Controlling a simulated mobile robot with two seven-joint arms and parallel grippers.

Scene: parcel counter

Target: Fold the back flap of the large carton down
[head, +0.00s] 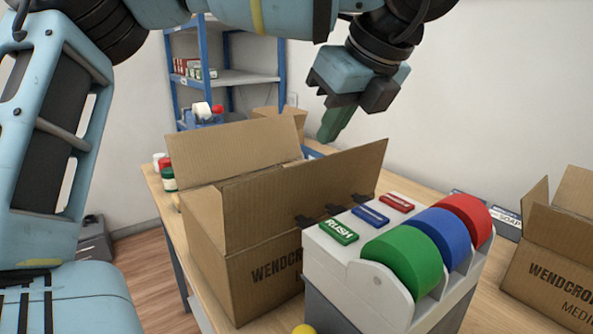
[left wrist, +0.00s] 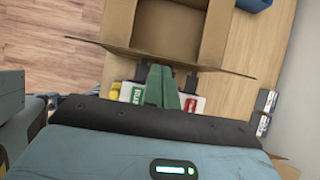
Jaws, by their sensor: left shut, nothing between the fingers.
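The large carton (head: 265,280) stands open on the table. Its far flap (head: 235,148) stands up and leans outward. My left gripper (head: 335,128), with green fingers, is shut and empty above and behind the dispenser-side flap in the head view, with no visible contact. My right gripper is out of view.
A tape dispenser (head: 350,285) with green, blue and red rolls stands close in front of the carton. A smaller open carton (head: 555,265) is at the right. Jars (head: 167,178) stand at the table's left edge. A blue shelf (head: 225,77) is behind.

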